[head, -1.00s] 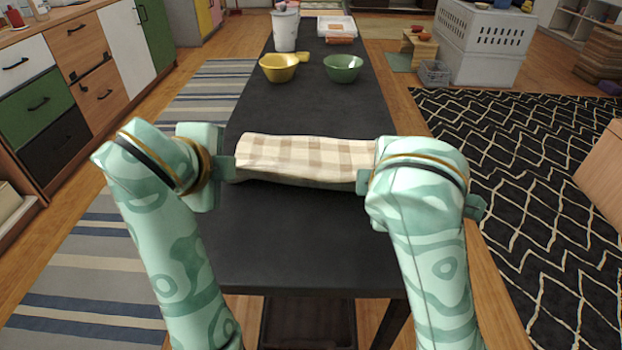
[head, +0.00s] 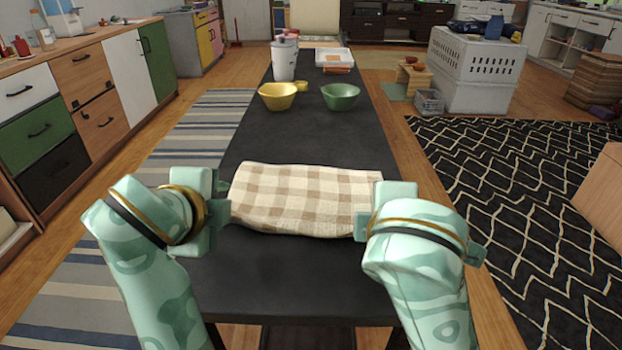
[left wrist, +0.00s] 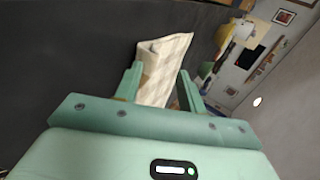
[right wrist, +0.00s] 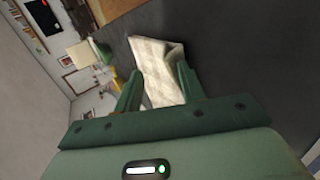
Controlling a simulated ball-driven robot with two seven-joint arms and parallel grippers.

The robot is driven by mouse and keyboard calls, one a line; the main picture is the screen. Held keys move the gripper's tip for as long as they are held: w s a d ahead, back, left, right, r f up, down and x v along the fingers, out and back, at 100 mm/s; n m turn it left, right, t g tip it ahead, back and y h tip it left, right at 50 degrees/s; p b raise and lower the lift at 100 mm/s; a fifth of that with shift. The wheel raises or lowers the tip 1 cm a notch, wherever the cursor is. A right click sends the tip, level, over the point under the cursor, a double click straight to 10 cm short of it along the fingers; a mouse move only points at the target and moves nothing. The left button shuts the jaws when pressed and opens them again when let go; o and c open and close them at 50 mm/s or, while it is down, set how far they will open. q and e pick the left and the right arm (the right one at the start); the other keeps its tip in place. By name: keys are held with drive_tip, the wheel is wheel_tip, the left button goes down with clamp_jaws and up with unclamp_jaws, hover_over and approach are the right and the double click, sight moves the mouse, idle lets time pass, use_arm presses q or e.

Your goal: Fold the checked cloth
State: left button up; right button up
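The checked cloth (head: 300,195), beige and white, lies across the dark table as a wide strip. Its near edge is rounded and looks doubled, as if folded over. My left gripper (head: 222,208) is at its left end and my right gripper (head: 362,224) at its right end, both near the front edge. In the left wrist view the cloth (left wrist: 165,65) shows between two fingers set well apart. In the right wrist view the cloth (right wrist: 158,65) likewise shows between spread fingers. Whether the fingers touch it I cannot tell. My right wrist hides its front right corner.
The dark table (head: 310,135) is clear just behind and in front of the cloth.

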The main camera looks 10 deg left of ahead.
use_arm(q)
wheel_tip(320, 180, up, 9)
drive_tip(key=s, duration=0.2)
use_arm(e)
wheel_tip(320, 180, up, 9)
drive_tip(key=s, duration=0.2)
